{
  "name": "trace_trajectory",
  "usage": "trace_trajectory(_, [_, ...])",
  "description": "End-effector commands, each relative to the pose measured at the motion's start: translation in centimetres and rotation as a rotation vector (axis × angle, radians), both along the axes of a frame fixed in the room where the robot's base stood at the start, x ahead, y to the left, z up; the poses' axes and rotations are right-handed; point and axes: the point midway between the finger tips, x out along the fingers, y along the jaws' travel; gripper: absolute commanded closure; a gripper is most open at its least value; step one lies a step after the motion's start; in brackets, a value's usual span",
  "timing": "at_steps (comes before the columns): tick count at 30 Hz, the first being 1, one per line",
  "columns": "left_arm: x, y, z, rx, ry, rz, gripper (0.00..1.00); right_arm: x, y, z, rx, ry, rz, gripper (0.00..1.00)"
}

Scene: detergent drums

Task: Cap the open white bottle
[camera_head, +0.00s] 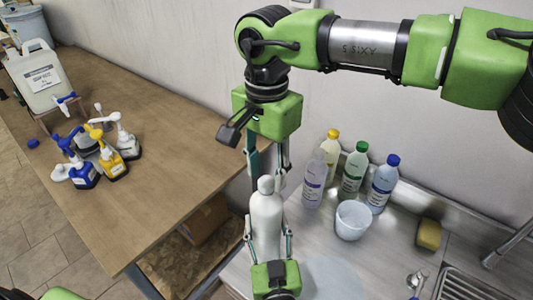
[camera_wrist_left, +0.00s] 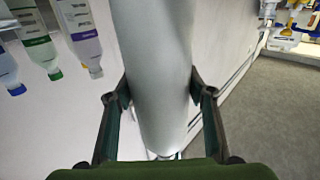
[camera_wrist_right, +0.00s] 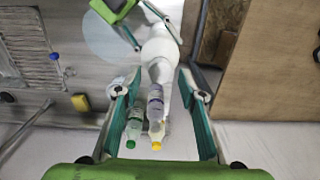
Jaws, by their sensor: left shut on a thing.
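The white bottle (camera_head: 267,225) stands upright at the counter's left edge. It also shows in the left wrist view (camera_wrist_left: 155,70) and the right wrist view (camera_wrist_right: 158,48). My left gripper (camera_head: 267,240) is shut around its body from the near side. The bottle narrows to a small rounded white top (camera_head: 265,185); I cannot tell whether this is a bare neck or a cap. My right gripper (camera_head: 267,170) is above and behind the top, pointing down, with its fingers apart. In the right wrist view I see nothing held between these fingers (camera_wrist_right: 158,115).
Right of the white bottle stand a purple-labelled bottle (camera_head: 313,182), yellow-capped (camera_head: 331,150), green-capped (camera_head: 354,170) and blue-capped (camera_head: 382,185) bottles, and a white cup (camera_head: 352,220). A sponge (camera_head: 429,235) lies near the sink. The wooden table (camera_head: 165,190) holds pump bottles and a small blue object (camera_head: 33,143).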

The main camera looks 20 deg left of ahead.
Motion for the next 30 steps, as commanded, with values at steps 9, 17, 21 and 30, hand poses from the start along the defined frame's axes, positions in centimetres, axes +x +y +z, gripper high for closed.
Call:
trace_trajectory(9, [0.0,0.0,-0.1,0.0,0.002,0.0,1.0,0.0,0.0,-1.8,0.001,0.0,0.0,0.63])
trace_trajectory(17, [0.0,0.0,-0.1,0.0,0.002,0.0,1.0,0.0,0.0,-1.8,0.0,0.0,0.0,0.81])
trace_trajectory(21, [0.0,0.0,-0.1,0.0,0.002,0.0,1.0,0.0,0.0,-1.8,0.0,0.0,0.0,1.0])
trace_trajectory(30, [0.0,0.0,-0.1,0.0,0.002,0.0,1.0,0.0,0.0,-1.8,0.0,0.001,-0.121,1.0])
